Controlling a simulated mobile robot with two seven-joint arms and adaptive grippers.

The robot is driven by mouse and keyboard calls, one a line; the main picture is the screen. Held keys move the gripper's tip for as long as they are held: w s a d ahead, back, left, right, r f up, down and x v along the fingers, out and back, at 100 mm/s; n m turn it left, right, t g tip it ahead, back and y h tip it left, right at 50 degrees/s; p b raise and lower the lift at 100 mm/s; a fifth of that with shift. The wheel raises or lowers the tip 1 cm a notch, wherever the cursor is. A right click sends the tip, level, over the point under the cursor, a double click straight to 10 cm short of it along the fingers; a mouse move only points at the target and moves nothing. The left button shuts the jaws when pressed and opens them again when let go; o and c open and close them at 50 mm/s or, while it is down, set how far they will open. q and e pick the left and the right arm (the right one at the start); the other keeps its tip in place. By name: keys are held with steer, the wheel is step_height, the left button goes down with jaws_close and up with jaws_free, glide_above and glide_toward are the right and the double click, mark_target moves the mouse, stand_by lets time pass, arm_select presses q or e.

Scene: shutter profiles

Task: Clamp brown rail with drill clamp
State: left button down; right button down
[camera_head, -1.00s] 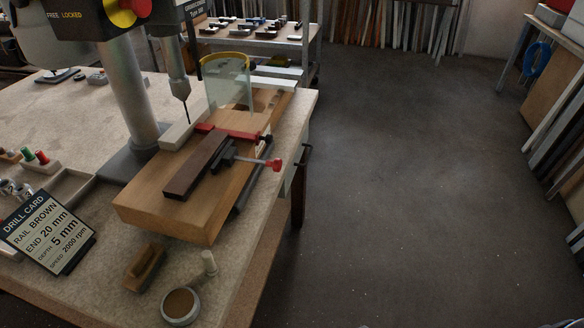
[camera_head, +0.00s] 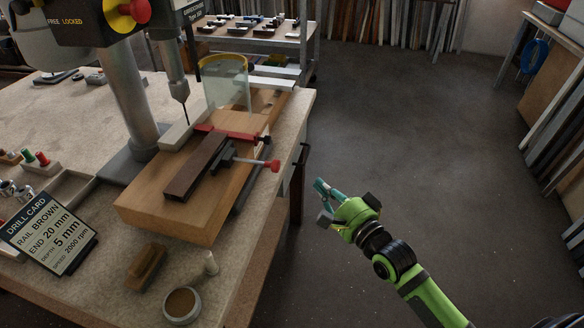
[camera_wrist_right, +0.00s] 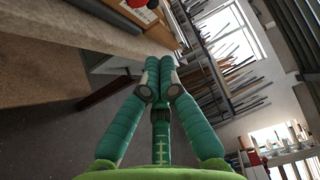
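The brown rail (camera_head: 196,168) lies on the wooden drill board (camera_head: 150,205) under the drill press, its far end near a pale wooden fence (camera_head: 181,130). The drill clamp (camera_head: 228,156), dark with a red bar and a red handle (camera_head: 272,166), sits against the rail's right side. I cannot tell how tight it is. My right gripper (camera_head: 322,190) is over the floor, right of the table edge and apart from the clamp. In the right wrist view its green fingers (camera_wrist_right: 159,62) meet at the tips, with nothing between them. My left gripper is not in view.
The drill press column (camera_head: 132,95) stands behind the board, its bit above the fence. A clear shield (camera_head: 227,85) stands beside it. A drill card (camera_head: 48,232), brush (camera_head: 146,267) and round tin (camera_head: 181,304) are at the front. The floor at right is clear.

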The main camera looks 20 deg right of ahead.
mark_target(257, 163)
steer(key=w+a+p, duration=0.2)
steer(key=w+a, duration=0.3)
steer(key=w, duration=0.3)
steer(key=w+a, duration=0.1)
steer(key=a, duration=0.1)
steer(key=w+a, duration=0.3)
steer(key=a, duration=0.1)
steer(key=shift+w+a+r+b, duration=0.15)
steer(key=shift+w+a+b, duration=0.05)
steer(key=shift+a+b, duration=0.2)
